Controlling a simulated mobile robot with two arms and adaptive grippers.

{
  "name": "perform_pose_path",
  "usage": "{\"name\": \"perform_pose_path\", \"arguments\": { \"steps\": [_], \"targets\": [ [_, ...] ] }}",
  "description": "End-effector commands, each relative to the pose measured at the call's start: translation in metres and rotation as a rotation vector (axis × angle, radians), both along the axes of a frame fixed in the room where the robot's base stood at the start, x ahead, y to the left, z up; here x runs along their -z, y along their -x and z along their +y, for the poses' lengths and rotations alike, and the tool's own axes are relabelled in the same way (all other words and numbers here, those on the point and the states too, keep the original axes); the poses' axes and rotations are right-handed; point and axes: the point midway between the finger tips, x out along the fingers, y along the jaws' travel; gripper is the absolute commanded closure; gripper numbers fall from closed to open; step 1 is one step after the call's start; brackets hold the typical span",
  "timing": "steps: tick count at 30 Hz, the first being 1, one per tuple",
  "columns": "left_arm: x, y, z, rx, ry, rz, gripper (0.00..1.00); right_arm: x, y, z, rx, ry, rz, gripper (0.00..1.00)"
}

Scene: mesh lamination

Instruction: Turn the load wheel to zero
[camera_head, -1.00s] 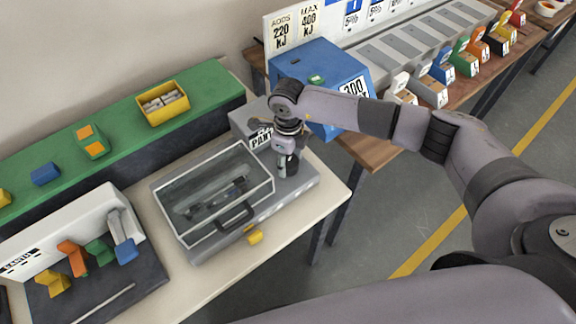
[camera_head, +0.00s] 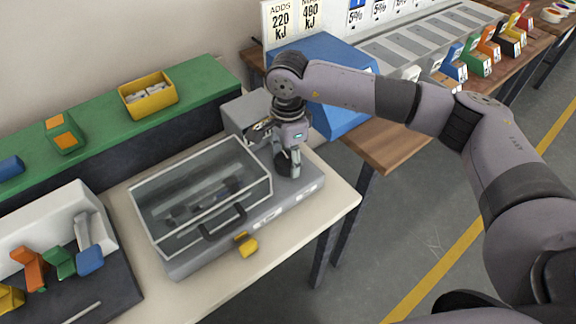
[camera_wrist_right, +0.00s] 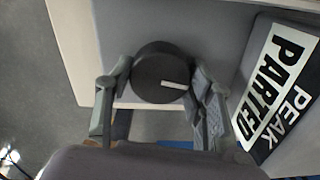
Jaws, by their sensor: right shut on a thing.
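The load wheel (camera_wrist_right: 157,68) is a round black knob with a white pointer mark, on top of the grey machine. In the right wrist view the mark points to the right and slightly down. My right gripper (camera_wrist_right: 160,88) has a finger on each side of the wheel and is shut on it. In the head view the right gripper (camera_head: 289,165) reaches down onto the machine's right end and mostly hides the wheel. The machine (camera_head: 300,190) carries a clear-lidded case (camera_head: 205,190) with a dark handle. My left gripper is not in view.
A box labelled PEAK and PARTED (camera_wrist_right: 280,85) stands close beside the wheel. A yellow block (camera_head: 247,245) is at the machine's front edge. A blue box (camera_head: 345,115) stands behind my right arm. A green shelf (camera_head: 100,130) with a yellow bin (camera_head: 148,95) runs along the back.

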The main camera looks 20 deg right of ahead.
Motion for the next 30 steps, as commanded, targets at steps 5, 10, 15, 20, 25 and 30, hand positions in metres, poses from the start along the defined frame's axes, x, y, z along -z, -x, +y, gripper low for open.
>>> {"name": "perform_pose_path", "arguments": {
  "steps": [5,10,15,20,25,30],
  "targets": [
    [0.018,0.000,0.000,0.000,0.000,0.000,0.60,0.004,0.000,0.000,-0.102,0.001,-0.001,0.79],
    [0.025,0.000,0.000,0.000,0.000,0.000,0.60,0.002,0.000,0.000,-0.165,0.001,0.001,0.79],
    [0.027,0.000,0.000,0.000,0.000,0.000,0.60,0.001,0.000,0.000,-0.196,0.001,0.001,0.79],
    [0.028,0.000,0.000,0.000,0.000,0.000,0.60,0.001,0.000,0.000,-0.206,0.001,0.002,0.79],
    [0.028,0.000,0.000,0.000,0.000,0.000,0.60,0.000,0.000,0.000,-0.207,0.001,0.002,0.79],
    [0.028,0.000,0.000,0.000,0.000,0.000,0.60,0.000,0.000,0.000,-0.207,0.000,0.001,0.48]
  ]
}}
